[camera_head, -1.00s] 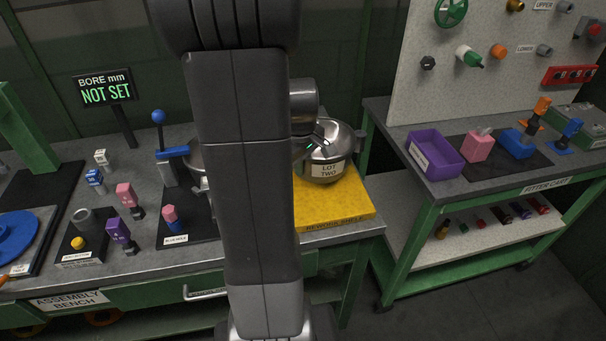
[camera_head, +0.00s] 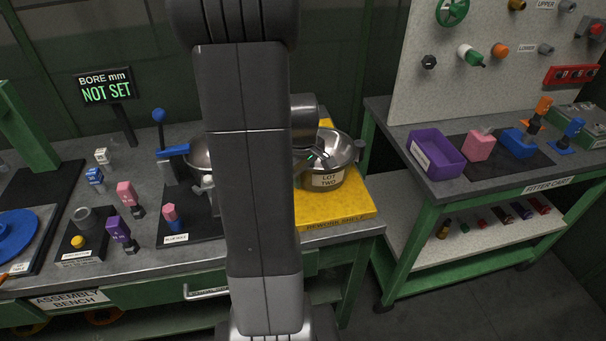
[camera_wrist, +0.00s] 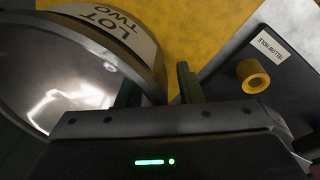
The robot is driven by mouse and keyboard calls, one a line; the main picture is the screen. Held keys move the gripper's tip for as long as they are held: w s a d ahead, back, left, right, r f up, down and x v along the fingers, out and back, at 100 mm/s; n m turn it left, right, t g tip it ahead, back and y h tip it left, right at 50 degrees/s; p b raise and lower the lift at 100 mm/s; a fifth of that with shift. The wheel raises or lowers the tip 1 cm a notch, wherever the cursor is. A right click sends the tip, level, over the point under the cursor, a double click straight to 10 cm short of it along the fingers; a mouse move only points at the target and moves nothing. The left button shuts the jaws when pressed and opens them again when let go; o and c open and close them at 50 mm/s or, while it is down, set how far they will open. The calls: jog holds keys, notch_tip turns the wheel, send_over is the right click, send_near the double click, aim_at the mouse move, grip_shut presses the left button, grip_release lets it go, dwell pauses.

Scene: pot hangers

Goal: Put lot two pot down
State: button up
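The steel pot labelled LOT TWO (camera_head: 327,180) appears to sit upright on the yellow rework shelf (camera_head: 335,213), with its open top showing. My arm hides its left part. In the wrist view the pot's labelled wall (camera_wrist: 118,28) and shiny inside fill the left. My gripper (camera_head: 318,157) is at the pot's rim. In the wrist view my gripper's (camera_wrist: 158,88) two dark green fingers stand apart. The left one is over the pot's inside and the right one is outside its wall, with yellow shelf visible between wall and right finger. The fingertips' contact is unclear.
A second steel pot (camera_head: 198,157) is partly hidden behind my arm. A black plate with a yellow ring (camera_wrist: 252,76) lies beside the shelf in the wrist view. The fitter cart with a purple bin (camera_head: 435,153) stands to the right. Small blocks crowd the bench's left.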

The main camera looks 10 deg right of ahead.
notch_tip(320, 180, up, 12)
jog(key=s+p, duration=0.1)
jog(key=s, duration=0.1)
jog(key=shift+a, duration=0.35)
jog(key=f, duration=0.4)
jog(key=w+f, duration=0.1)
jog(key=f, duration=0.3)
jog(key=w+f+b, duration=0.1)
jog(key=f, duration=0.3)
jog(key=shift+d+f, duration=0.2)
jog(key=shift+d, duration=0.15)
notch_tip(320, 180, up, 2)
jog(key=shift+r, duration=0.35)
